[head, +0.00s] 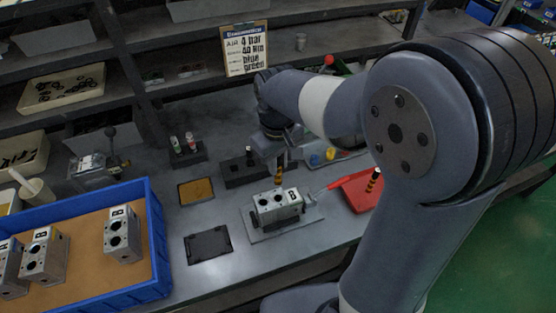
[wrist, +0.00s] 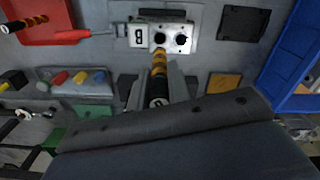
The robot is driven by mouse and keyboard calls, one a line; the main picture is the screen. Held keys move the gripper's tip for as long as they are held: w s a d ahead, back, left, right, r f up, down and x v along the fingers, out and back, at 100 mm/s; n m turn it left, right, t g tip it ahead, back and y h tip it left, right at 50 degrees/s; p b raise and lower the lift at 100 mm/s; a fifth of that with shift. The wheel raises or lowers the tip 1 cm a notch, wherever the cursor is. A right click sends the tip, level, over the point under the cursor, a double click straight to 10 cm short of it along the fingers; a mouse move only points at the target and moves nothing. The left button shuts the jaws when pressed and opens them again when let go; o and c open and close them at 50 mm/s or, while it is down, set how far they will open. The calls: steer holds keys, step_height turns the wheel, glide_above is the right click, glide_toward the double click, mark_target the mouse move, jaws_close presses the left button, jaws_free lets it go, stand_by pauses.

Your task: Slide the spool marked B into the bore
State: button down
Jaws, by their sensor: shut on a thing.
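A grey metal valve block (head: 278,207) sits in a fixture at the middle of the bench. In the wrist view the block (wrist: 139,38) carries a letter that looks like an upside-down B, with two dark bores beside it. My gripper (wrist: 159,88) is shut on a spool (wrist: 159,65) with gold and black bands and a black end. The mark on that end is too small to read. In the head view my gripper (head: 281,160) holds the spool (head: 279,176) upright just above the block. Its lower end is close to a bore; I cannot tell whether it has entered.
A red tray (head: 358,198) with another banded spool (head: 373,180) and a red-handled tool (head: 341,183) lie right of the block. A blue crate (head: 157,215) with several blocks stands left. A black stand (head: 238,174) is behind; a dark mat (head: 208,245) lies front left.

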mark_target(278, 177)
steer(key=shift+f+b, duration=2.15)
steer(key=shift+f, duration=0.75)
steer(key=shift+f+b, duration=2.15)
steer(key=shift+f, duration=1.15)
steer(key=c, duration=1.3)
jaws_free()
steer(key=shift+o, duration=0.2)
step_height(278, 177, up, 11)
steer(key=shift+f, duration=0.1)
step_height(278, 177, down, 10)
steer(key=shift+f, duration=0.15)
steer(key=shift+r+p, duration=0.35)
steer(key=shift+p, duration=0.1)
